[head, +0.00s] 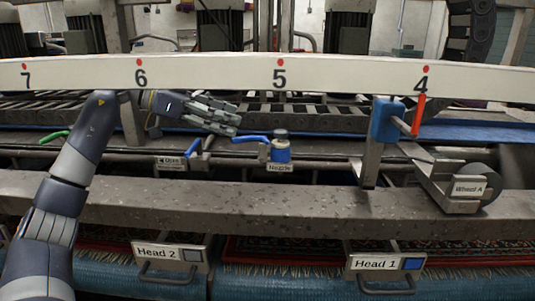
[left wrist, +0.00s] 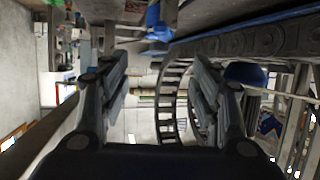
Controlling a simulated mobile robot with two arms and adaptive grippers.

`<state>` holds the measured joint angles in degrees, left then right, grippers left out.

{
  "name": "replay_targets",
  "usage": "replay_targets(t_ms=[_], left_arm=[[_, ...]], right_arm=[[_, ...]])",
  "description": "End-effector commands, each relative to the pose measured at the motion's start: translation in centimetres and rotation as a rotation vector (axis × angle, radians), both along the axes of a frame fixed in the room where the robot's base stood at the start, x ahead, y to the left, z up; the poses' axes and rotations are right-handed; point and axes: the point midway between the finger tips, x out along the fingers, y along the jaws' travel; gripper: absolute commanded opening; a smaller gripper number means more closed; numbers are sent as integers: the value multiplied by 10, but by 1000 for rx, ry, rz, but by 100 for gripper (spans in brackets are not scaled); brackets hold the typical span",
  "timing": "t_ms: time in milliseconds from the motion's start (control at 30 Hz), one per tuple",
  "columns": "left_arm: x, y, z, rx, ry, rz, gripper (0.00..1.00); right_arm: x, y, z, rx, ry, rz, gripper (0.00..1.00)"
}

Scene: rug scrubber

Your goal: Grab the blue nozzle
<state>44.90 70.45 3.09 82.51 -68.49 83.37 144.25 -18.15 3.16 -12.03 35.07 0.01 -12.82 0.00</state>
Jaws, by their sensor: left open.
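The blue nozzle (head: 281,154) stands upright on the machine's rail, in the middle of the head view. My right gripper is out of view.
A grey beam (head: 300,207) runs in front. A blue clamp (head: 386,120) and Wheel A (head: 470,187) stand at right. A small blue lever (head: 193,147) sits below my gripper.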

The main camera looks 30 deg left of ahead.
Motion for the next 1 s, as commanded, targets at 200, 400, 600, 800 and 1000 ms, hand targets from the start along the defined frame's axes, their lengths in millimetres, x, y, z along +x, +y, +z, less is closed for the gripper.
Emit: replay_targets(t_ms=[200,400,600,800,1000], left_arm=[[20,-24,-11,2,7,-12,57],[35,-36,-19,1,6,-7,57],[49,-51,-24,-2,6,-12,57],[67,-67,-34,0,4,-8,57],[71,-70,-37,2,4,-6,57]], right_arm=[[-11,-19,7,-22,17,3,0],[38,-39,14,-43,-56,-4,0],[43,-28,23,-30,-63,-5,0],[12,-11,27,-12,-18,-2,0],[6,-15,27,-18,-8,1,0]])
